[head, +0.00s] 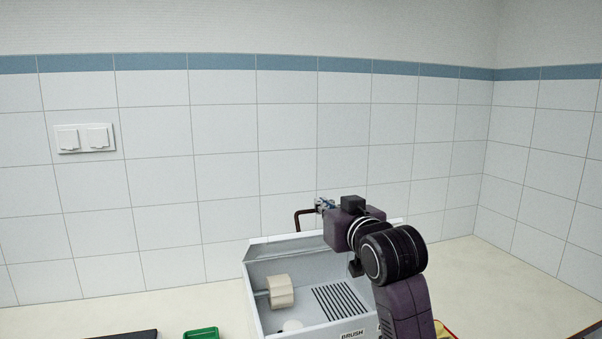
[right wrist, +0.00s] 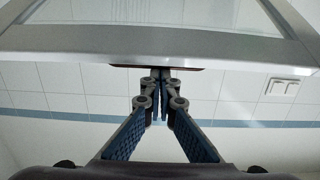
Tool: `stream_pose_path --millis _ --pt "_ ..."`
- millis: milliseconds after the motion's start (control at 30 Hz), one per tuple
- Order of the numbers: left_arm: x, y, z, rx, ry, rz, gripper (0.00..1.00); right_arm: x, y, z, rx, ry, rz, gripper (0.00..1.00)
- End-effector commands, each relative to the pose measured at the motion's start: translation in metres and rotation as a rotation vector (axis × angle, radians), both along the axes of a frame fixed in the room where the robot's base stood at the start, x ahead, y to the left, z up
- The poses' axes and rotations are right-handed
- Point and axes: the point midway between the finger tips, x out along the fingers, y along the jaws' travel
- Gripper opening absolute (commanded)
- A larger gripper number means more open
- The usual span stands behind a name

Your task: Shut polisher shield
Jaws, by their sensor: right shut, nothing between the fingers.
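The polisher (head: 262,315) is a white open-fronted box at the bottom centre of the head view, with a cream roller (head: 281,292) inside and a slotted floor. A pale grey framed shield with a clear pane shows along its top back edge; its grey frame (right wrist: 90,44) crosses the top of the right wrist view. A dark red bar (head: 303,217) stands up behind the shield's top edge. My right gripper (head: 324,205) is shut and empty, close to this bar. In the right wrist view its fingertips (right wrist: 160,75) meet just by the frame; contact is unclear. My left gripper is out of view.
A tiled wall (head: 160,180) rises behind the counter, with a double switch (head: 84,138). A green container (head: 201,333) and a dark flat item (head: 122,335) lie at the bottom left. The counter right of the polisher (head: 490,275) is mostly clear.

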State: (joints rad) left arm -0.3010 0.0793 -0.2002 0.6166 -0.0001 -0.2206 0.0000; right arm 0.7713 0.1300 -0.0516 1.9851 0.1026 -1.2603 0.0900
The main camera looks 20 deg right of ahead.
Motion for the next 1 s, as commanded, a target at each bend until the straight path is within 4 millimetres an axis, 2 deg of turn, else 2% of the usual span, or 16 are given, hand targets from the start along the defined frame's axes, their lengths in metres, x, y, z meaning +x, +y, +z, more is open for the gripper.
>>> stream_pose_path --millis 33,400,800,1000 --pt "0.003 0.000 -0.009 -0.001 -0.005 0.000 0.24 -0.002 0.000 -0.010 0.000 -0.008 0.000 0.00" --pt "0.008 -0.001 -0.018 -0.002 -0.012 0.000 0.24 -0.010 0.000 -0.013 0.003 -0.054 0.000 0.00" --pt "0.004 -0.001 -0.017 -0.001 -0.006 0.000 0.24 -0.009 0.000 -0.011 0.002 -0.055 0.000 0.00" --pt "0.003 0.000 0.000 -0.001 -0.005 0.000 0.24 -0.003 -0.001 0.003 0.002 -0.054 0.000 0.00"
